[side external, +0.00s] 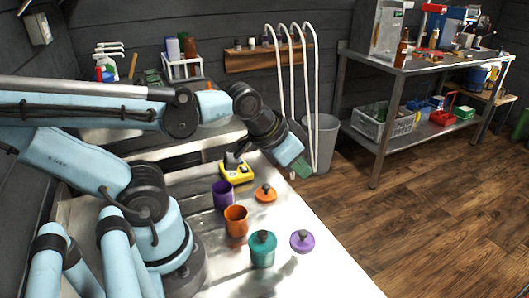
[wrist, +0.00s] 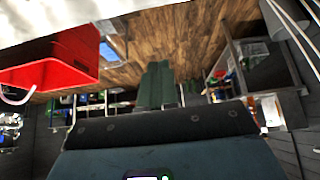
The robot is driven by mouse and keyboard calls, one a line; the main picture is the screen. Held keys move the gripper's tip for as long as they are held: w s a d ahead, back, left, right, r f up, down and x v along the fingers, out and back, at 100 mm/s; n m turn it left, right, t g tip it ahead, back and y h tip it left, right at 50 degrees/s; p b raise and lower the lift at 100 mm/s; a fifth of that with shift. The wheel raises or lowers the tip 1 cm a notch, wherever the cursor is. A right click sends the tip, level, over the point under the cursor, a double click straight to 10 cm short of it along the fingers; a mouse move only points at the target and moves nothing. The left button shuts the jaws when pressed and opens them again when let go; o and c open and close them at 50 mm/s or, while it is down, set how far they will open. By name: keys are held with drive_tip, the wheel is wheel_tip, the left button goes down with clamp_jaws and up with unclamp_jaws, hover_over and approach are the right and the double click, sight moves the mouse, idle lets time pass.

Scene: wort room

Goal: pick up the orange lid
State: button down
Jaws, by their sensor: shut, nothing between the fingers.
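The orange lid (side external: 265,195) with a dark knob lies flat on the white table, behind and to the right of the open orange cup (side external: 236,221). My gripper (side external: 302,170) is above and to the right of the lid in the side view, apart from it. Its green fingers, also seen in the wrist view (wrist: 158,86), are together with nothing between them. The lid does not show in the wrist view.
A purple cup (side external: 222,195), a teal canister (side external: 262,251) with a dark knob and a purple lid (side external: 302,241) stand near the lid. A yellow device (side external: 236,174) is behind. White hoses (side external: 314,100) hang at the wall. The table's front right is clear.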

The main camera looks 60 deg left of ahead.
idle(0.4)
drive_tip(key=shift+c, duration=0.7)
unclamp_jaws()
drive_tip(key=m+g, duration=0.2)
drive_tip(key=g, duration=0.5)
hover_over(268, 185)
drive_tip(key=f, duration=0.8)
drive_tip(key=shift+a, duration=0.3)
drive_tip(key=shift+d+f, duration=0.2)
drive_tip(key=shift+f, duration=1.25)
drive_tip(key=shift+d+f, duration=0.15)
drive_tip(key=shift+f, duration=1.25)
